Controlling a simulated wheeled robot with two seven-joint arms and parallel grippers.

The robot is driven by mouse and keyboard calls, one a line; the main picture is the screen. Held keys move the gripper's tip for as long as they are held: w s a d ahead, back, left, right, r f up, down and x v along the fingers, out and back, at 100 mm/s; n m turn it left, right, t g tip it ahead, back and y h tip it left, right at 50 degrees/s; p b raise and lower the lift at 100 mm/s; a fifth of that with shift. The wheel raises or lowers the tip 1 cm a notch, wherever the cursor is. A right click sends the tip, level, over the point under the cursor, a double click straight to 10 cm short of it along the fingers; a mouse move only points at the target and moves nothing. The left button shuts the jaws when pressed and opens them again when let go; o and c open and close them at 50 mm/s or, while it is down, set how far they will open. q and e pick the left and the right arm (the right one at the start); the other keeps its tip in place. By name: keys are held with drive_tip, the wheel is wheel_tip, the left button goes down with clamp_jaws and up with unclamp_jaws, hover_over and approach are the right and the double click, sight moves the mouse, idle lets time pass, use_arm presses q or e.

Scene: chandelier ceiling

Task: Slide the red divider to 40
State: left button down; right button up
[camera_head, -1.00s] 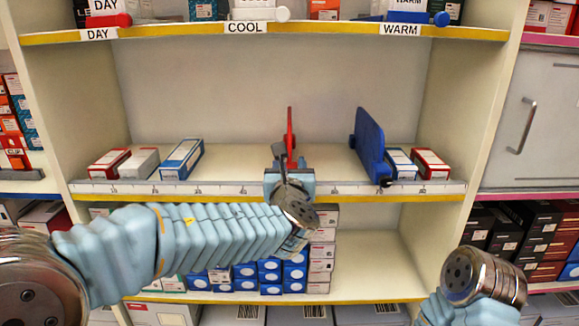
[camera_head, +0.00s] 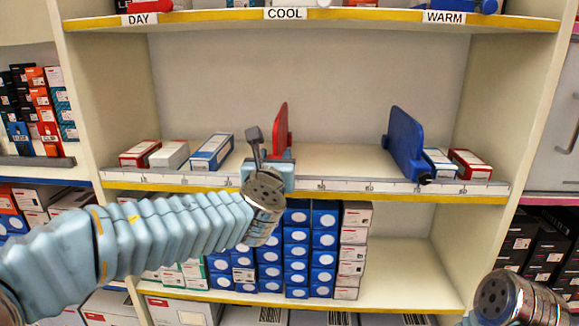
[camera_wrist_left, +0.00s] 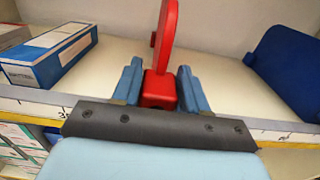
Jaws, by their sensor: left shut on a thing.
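The red divider (camera_head: 282,128) stands upright on the middle shelf, left of the shelf's centre. My left gripper (camera_head: 268,170) is at the shelf's front rail. In the left wrist view, its two blue fingers (camera_wrist_left: 158,88) are shut around the red base of the red divider (camera_wrist_left: 167,40). The numbered scale rail (camera_head: 340,185) runs along the shelf's front edge. My gripper and wrist hide the marks at the divider's foot. Part of my right arm shows at the lower right, but its gripper does not.
A blue divider (camera_head: 405,143) stands right of the red one, with clear shelf between. A blue-and-white box (camera_head: 212,152) and other small boxes lie to the left. A red-and-white box (camera_head: 470,164) lies at the far right. Stacked boxes (camera_head: 325,245) fill part of the shelf below.

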use_arm(q)
drive_tip(key=c, duration=0.7)
unclamp_jaws()
drive_tip(key=shift+s, duration=0.15)
drive_tip(key=s, duration=1.3)
drive_tip(key=shift+s+b, duration=0.25)
drive_tip(key=shift+b, duration=0.1)
